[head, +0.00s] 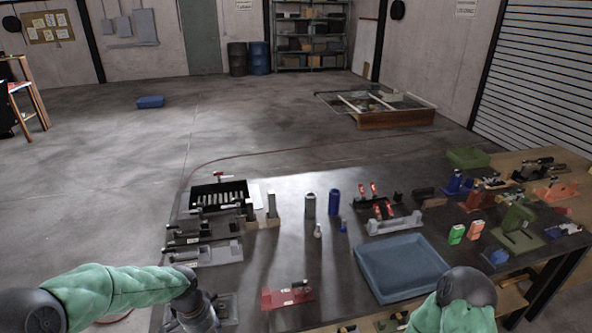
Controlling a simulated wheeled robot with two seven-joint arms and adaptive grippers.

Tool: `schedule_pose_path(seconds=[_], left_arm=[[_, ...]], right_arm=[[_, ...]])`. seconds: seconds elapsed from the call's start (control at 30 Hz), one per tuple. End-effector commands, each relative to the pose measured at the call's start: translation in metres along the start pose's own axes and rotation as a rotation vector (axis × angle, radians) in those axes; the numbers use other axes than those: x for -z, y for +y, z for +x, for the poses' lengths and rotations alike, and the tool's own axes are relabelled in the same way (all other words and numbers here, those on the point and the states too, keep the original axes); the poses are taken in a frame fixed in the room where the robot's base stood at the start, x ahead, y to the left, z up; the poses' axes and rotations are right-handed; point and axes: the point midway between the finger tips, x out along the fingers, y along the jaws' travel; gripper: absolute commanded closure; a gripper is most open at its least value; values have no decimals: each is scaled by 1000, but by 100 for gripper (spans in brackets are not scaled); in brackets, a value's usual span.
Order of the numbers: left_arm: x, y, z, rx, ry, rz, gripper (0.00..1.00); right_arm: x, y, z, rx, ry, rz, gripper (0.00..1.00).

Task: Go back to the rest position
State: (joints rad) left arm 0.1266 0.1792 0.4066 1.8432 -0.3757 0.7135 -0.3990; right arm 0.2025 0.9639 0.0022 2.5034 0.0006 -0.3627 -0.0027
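My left arm, in a green sleeve, comes in from the left in the head view. Its grey wrist and gripper end (200,316) point down over the near left corner of the dark table (330,280). The fingers are cut off or too unclear to see whether they hold anything. My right arm, also in a green sleeve, shows only as a bent part at the bottom right. My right gripper is out of view.
A blue tray (372,288) lies near the table's front right. A red fixture (286,297) sits left of it. Grey fixtures (207,254) and a black rack (222,192) line the left side. Blue and grey cylinders (334,203) stand mid-table. Green and orange blocks (456,234) stand right.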

Motion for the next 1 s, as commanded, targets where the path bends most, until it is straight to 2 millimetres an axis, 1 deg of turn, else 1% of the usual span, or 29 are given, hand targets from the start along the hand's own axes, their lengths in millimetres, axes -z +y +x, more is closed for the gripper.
schedule_pose_path(seconds=[0.03, 0.17, 0.27, 0.33, 0.4, 0.47, 0.5, 0.6, 0.7, 0.8, 0.93, 0.97, 1.0], left_arm=[[0, 7, 15, -18, 2, -13, 57], [2, 25, 50, -61, 25, -66, 57], [1, 45, 84, -104, 44, -128, 57], [-2, 63, 112, -138, 57, -188, 57], [-8, 82, 140, -172, 67, -259, 57], [-14, 97, 162, -195, 75, -323, 57], [-18, 107, 176, -208, 78, -366, 57], [-33, 132, 207, -233, 80, -479, 57], [-50, 153, 232, -245, 77, -582, 57], [-64, 167, 248, -244, 75, -668, 57], [-77, 178, 259, -238, 73, -736, 57], [-79, 179, 260, -237, 72, -744, 57], [-80, 180, 261, -235, 74, -752, 57]], right_arm=[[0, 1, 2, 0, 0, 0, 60], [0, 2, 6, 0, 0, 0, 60], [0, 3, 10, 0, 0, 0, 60], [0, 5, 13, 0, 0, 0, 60], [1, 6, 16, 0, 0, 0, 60], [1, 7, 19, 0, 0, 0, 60], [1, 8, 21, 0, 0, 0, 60], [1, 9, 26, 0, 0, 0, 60], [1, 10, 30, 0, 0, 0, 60], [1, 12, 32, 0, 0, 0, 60], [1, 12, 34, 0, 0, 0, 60], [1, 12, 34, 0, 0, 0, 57], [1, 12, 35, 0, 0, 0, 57]])
